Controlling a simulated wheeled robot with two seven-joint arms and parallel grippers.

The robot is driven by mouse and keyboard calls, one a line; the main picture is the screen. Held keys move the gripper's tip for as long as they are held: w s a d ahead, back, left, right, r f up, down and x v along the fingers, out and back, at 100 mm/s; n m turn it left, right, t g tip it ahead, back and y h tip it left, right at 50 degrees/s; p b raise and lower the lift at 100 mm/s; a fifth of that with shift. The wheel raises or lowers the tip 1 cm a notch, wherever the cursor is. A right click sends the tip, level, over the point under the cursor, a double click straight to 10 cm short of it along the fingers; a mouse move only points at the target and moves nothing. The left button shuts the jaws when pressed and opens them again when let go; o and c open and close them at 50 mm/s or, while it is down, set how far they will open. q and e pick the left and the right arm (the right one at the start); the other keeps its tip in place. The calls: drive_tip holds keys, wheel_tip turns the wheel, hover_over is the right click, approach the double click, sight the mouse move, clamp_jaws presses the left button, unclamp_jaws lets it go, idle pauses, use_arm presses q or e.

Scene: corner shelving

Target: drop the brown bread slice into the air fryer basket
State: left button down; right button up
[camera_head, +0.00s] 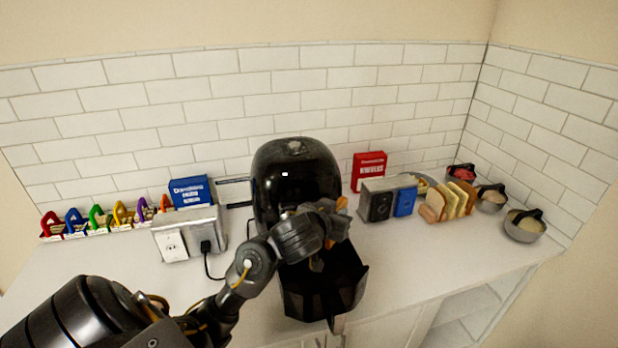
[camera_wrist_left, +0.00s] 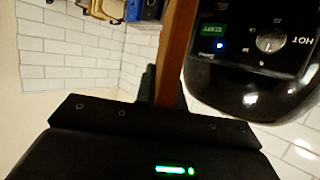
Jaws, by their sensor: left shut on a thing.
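My left gripper (camera_head: 330,228) is in front of the black air fryer (camera_head: 285,175), above its pulled-out basket (camera_head: 350,292). It is shut on the brown bread slice (camera_wrist_left: 177,48), which shows edge-on as a long brown strip in the left wrist view. In the head view the gripper mostly hides the slice; a small orange-brown patch shows beside the fingers. The air fryer's control panel (camera_wrist_left: 245,38) appears upside down close to the slice in the left wrist view. The basket's interior is dark and partly covered by my arm. My right gripper is not in view.
Several bread slices (camera_head: 457,199) stand in a row at the right, near a grey box (camera_head: 378,204), a red box (camera_head: 369,171) and bowls (camera_head: 524,226). Coloured clips (camera_head: 98,217), a blue box (camera_head: 189,191) and a power outlet (camera_head: 173,246) stand at the left.

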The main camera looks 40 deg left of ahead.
use_arm(q)
drive_tip(key=s+a+r+p, duration=0.3)
drive_tip(key=a+p, duration=0.1)
drive_tip(key=a, duration=0.2)
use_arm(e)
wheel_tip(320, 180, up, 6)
use_arm(q)
wheel_tip(320, 180, down, 6)
drive_tip(key=b, duration=0.4)
drive_tip(key=shift+a+f+b, duration=0.2)
drive_tip(key=shift+a+b, duration=0.1)
drive_tip(key=shift+b, duration=0.05)
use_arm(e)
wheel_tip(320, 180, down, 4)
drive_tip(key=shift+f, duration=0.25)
use_arm(q)
drive_tip(key=shift+w, duration=0.1)
drive_tip(key=c, duration=1.4)
unclamp_jaws()
